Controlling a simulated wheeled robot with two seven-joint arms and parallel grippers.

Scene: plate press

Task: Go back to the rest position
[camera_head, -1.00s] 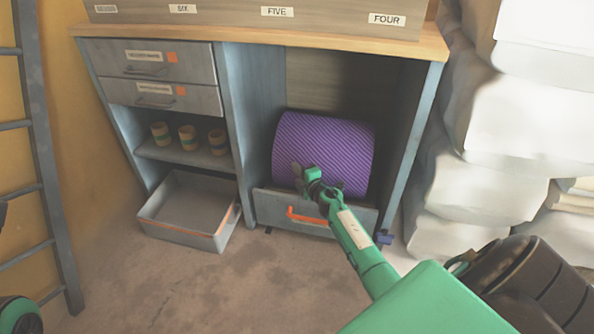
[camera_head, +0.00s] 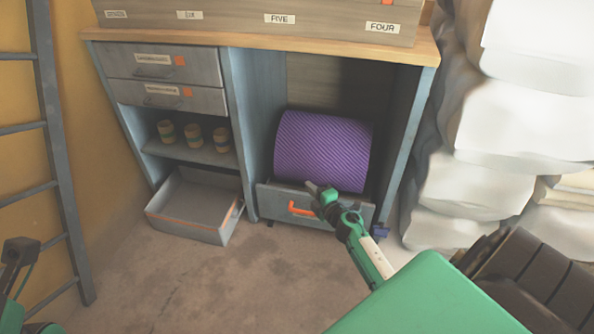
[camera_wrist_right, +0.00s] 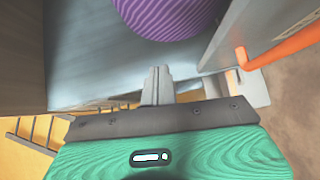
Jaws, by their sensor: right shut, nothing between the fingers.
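My right gripper (camera_head: 318,190) is shut and empty in the head view, in front of the lower right drawer and below the purple roll. In the right wrist view its closed fingers (camera_wrist_right: 157,86) point toward the cabinet, with the purple roll (camera_wrist_right: 172,14) just beyond. The purple striped roll (camera_head: 322,148) rests in the right bay of the cabinet, above the drawer (camera_head: 335,207) with an orange handle (camera_head: 301,209). Part of my left arm shows at the lower left edge of the head view; whether its gripper is open I cannot tell.
An open grey drawer (camera_head: 197,210) sticks out at the cabinet's lower left. Several striped cups (camera_head: 193,136) stand on the shelf above it. A ladder (camera_head: 62,190) leans at the left, and white sacks (camera_head: 480,185) are stacked at the right. The floor in front is clear.

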